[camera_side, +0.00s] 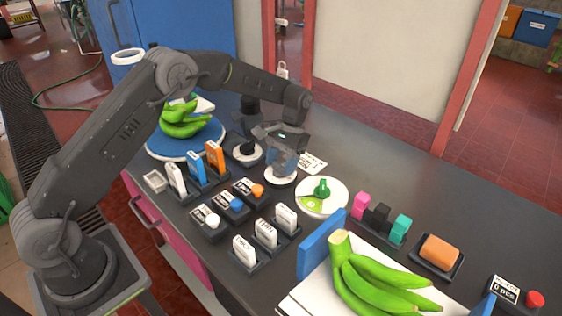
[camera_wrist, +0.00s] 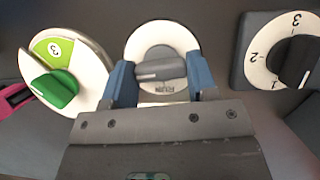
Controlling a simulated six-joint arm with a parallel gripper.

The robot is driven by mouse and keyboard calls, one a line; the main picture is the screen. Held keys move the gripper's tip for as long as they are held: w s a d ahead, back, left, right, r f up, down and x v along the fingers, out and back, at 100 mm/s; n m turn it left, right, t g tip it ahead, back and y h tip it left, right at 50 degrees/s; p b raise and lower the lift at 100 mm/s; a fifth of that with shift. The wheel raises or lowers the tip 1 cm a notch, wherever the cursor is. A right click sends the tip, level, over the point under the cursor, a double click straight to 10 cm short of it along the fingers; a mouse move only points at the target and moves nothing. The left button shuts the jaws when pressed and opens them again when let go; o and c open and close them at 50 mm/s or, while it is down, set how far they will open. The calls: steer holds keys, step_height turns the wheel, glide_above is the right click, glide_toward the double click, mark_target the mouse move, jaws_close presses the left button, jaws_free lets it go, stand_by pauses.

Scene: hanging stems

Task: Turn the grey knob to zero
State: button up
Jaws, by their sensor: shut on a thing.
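The grey knob (camera_wrist: 165,68) sits on a round white dial (camera_wrist: 160,34) at the top middle of the wrist view. It lies nearly crosswise there, with a pale mark at its left end. In the side view my gripper (camera_side: 283,163) points down over the white dial (camera_side: 281,176), and the knob is hidden by the fingers.
A green knob (camera_wrist: 55,89) on a white-and-green dial is close on the left in the wrist view. A black knob (camera_wrist: 299,62) on a numbered dial is close on the right. In the side view, bananas (camera_side: 183,122), labelled blocks (camera_side: 266,233) and small knobs (camera_side: 257,190) crowd the counter.

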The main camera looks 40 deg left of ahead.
steer(key=shift+m+y, duration=0.3)
steer(key=shift+m, duration=0.2)
steer(key=o, duration=0.9)
steer(key=shift+v, duration=6.85)
steer(key=shift+s+r, duration=0.1)
